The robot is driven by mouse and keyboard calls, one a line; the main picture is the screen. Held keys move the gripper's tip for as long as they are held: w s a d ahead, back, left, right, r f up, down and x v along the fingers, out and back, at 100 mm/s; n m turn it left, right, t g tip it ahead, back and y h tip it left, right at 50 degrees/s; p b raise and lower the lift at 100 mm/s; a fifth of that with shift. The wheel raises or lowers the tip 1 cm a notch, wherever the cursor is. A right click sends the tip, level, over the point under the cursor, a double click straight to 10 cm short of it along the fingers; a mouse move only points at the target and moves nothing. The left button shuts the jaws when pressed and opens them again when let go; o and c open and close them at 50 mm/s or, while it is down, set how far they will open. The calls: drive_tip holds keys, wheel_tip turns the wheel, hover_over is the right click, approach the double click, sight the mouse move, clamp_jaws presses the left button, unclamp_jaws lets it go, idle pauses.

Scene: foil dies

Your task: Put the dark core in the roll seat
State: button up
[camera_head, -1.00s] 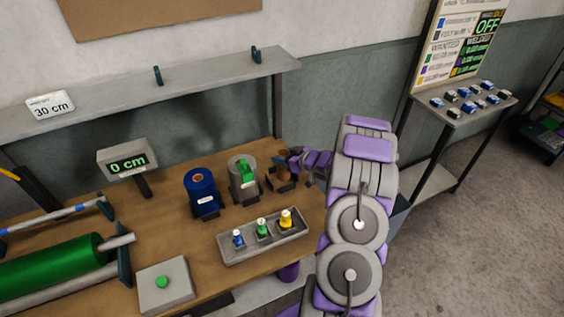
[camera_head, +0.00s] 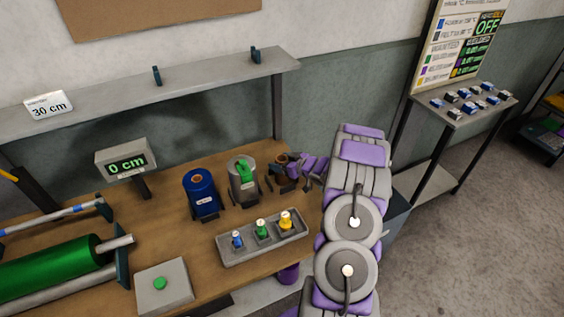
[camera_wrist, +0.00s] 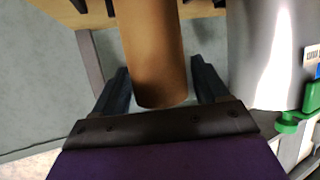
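The core is a plain brown tube (camera_wrist: 153,45), lit orange-brown in the wrist view and darker in the head view (camera_head: 283,160). It stands at the right end of the workbench, beside the grey roll. My gripper (camera_wrist: 160,83) is at the core, with one dark finger on each side of it. A narrow gap shows on the right, so the fingers look open around the core rather than closed on it. In the head view my purple wrist (camera_head: 313,170) is just right of the core. The seat under the core is mostly hidden, and I cannot tell which part is the roll seat.
The grey roll (camera_head: 235,190) with a green clip stands close left of the core; a blue roll (camera_head: 201,190) is beyond it. A tray (camera_head: 230,258) with small coloured pieces lies in front. A green roller (camera_head: 50,267) is far left. A shelf (camera_head: 130,92) runs above.

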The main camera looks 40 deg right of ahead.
drive_tip(key=shift+o, duration=0.7)
drive_tip(key=shift+a, duration=0.1)
drive_tip(key=p+v, duration=0.2)
drive_tip(key=v, duration=1)
drive_tip(key=w+r+g+h, duration=0.3)
drive_tip(key=w+r+h, duration=0.1)
drive_tip(key=r, duration=0.3)
drive_tip(key=s+a+r+m+g+h, duration=0.25)
drive_tip(key=s+a+r+g, duration=0.2)
drive_tip(key=a+r, duration=0.3)
drive_tip(key=s+a+r+g+y, duration=0.2)
drive_tip(key=s+a+g, duration=0.1)
drive_tip(key=s+a, duration=1.2)
drive_tip(key=s+a+r+g+y, duration=0.2)
drive_tip(key=s+a+r+g, duration=0.1)
drive_tip(key=s+a, duration=1.2)
drive_tip(key=shift+s+a+n+g, duration=0.35)
drive_tip(key=shift+s+g, duration=0.25)
drive_tip(key=shift+g, duration=0.15)
